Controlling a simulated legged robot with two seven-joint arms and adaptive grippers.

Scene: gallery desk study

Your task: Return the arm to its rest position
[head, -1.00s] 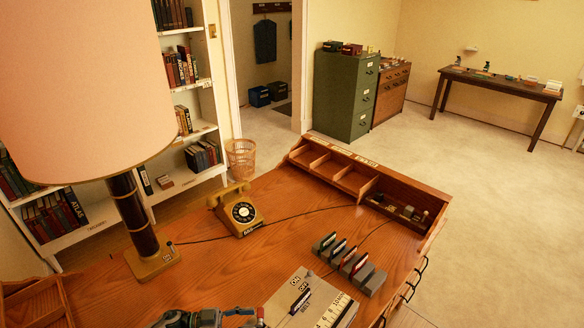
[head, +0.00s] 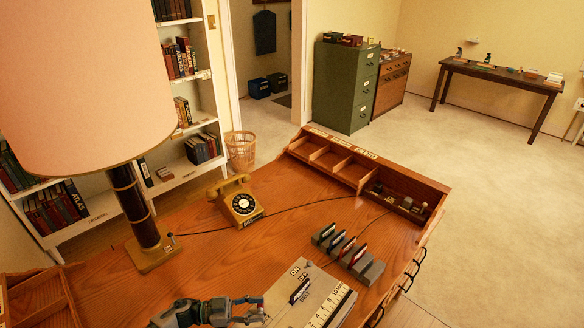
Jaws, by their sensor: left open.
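My left gripper (head: 256,309) comes in at the bottom of the head view, low over the front of the wooden desk (head: 205,268). Its fingers are open and appear empty. The fingertips are beside the left edge of a beige panel (head: 318,291) marked ON and OFF, with a dark nameplate-like piece and a ruled scale. I cannot tell whether they touch it. My right gripper is not in view.
A large lamp (head: 148,243) stands at the left of the desk, with a yellow rotary phone (head: 240,204) behind the gripper. Pigeonholes (head: 330,158) line the back edge. Bare desk lies between lamp and panel.

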